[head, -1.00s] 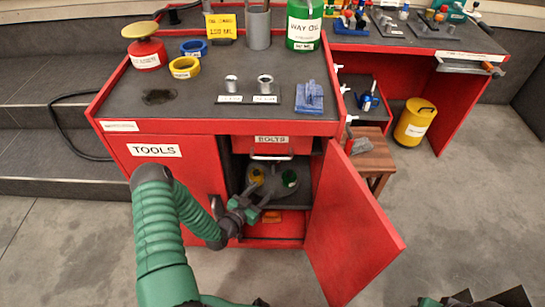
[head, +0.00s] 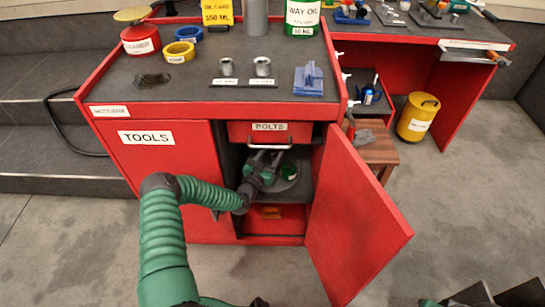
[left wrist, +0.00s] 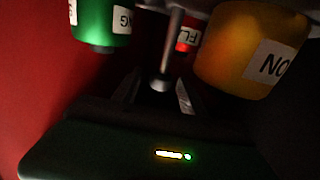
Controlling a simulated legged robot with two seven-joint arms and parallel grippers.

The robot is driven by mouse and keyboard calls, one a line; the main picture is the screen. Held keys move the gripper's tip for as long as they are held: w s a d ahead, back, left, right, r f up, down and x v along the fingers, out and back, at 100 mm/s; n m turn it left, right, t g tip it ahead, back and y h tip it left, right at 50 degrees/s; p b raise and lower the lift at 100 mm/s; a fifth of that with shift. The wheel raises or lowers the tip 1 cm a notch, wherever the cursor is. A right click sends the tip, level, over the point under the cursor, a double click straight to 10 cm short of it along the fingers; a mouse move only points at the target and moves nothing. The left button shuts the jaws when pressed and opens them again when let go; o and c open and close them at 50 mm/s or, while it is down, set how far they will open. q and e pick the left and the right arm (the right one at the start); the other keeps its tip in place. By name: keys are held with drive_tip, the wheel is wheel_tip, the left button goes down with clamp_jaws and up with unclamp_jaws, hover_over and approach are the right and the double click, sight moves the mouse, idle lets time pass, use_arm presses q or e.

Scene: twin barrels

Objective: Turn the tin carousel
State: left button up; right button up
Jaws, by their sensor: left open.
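The tin carousel (head: 286,186) is a grey round turntable inside the open red cabinet, below the bolts drawer. A green tin (head: 289,172) stands on its right side. My left gripper (head: 268,156) reaches in over the carousel and hides much of it. In the left wrist view, the open fingers (left wrist: 158,88) point at a grey post (left wrist: 168,58), which appears between or just beyond the tips; contact cannot be told. The green tin (left wrist: 100,22) is left of the post, a yellow-orange tin (left wrist: 238,48) right, and a red tin (left wrist: 188,38) behind.
The bolts drawer (head: 268,132) and its handle hang just above my left gripper. The open red door (head: 355,215) bounds the right side. The closed tools door (head: 170,175) is on the left. An orange item (head: 270,212) lies on the lower shelf.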

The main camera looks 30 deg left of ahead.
use_arm(q)
drive_tip(key=shift+w+a, duration=0.1)
drive_tip(key=shift+w, duration=0.35)
clamp_jaws()
idle(1.1)
